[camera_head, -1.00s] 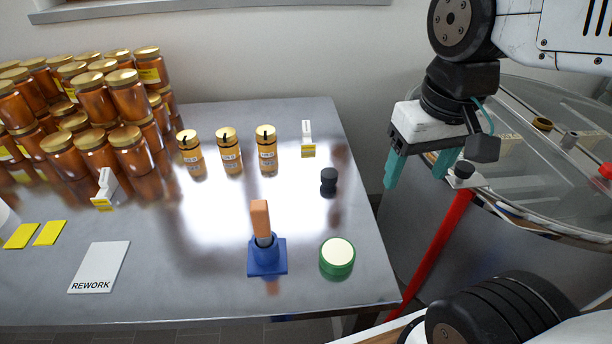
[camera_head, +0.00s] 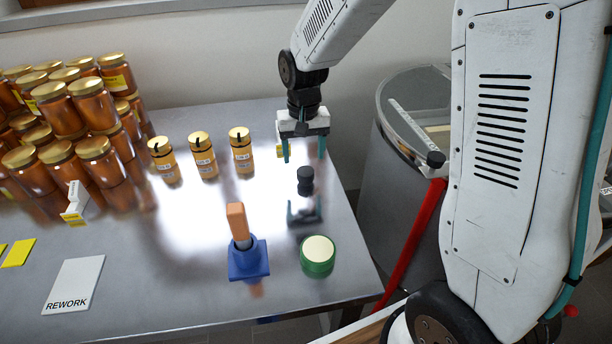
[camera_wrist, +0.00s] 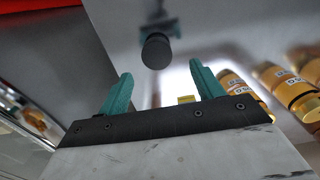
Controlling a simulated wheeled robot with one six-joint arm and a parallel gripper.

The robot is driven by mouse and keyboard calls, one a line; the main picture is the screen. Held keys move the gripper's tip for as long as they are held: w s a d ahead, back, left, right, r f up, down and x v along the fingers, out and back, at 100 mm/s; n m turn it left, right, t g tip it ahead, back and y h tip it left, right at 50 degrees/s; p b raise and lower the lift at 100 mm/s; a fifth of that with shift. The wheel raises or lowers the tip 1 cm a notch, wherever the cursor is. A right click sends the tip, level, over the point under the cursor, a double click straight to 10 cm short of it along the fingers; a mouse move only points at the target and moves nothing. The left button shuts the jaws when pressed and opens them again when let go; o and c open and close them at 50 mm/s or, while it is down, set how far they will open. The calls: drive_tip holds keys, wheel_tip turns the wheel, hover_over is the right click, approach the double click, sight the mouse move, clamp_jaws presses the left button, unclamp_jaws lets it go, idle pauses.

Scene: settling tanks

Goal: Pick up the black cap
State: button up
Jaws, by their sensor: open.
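The black cap (camera_head: 305,180) stands on the steel table, right of the middle, with a dark reflection below it. It also shows in the wrist view (camera_wrist: 156,50), beyond the fingertips and roughly between them. My gripper (camera_head: 304,158) has two teal fingers pointing down. It is open and empty, above the table and just behind the cap in the head view, apart from it. In the wrist view the open fingers (camera_wrist: 160,82) have nothing between them.
Several honey jars (camera_head: 98,160) are stacked at left. Small labelled jars (camera_head: 202,155) stand left of my gripper. A blue holder (camera_head: 248,262) with an orange-handled tool and a green round tin (camera_head: 317,258) stand in front of the cap. A REWORK card (camera_head: 75,283) lies front left.

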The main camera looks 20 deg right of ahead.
sight(305, 171)
drive_tip(key=f, duration=0.6)
drive_tip(key=shift+s+d+f, duration=0.1)
drive_tip(key=shift+s+f, duration=0.05)
drive_tip(key=shift+s, duration=0.2)
drive_tip(key=c, duration=1.1)
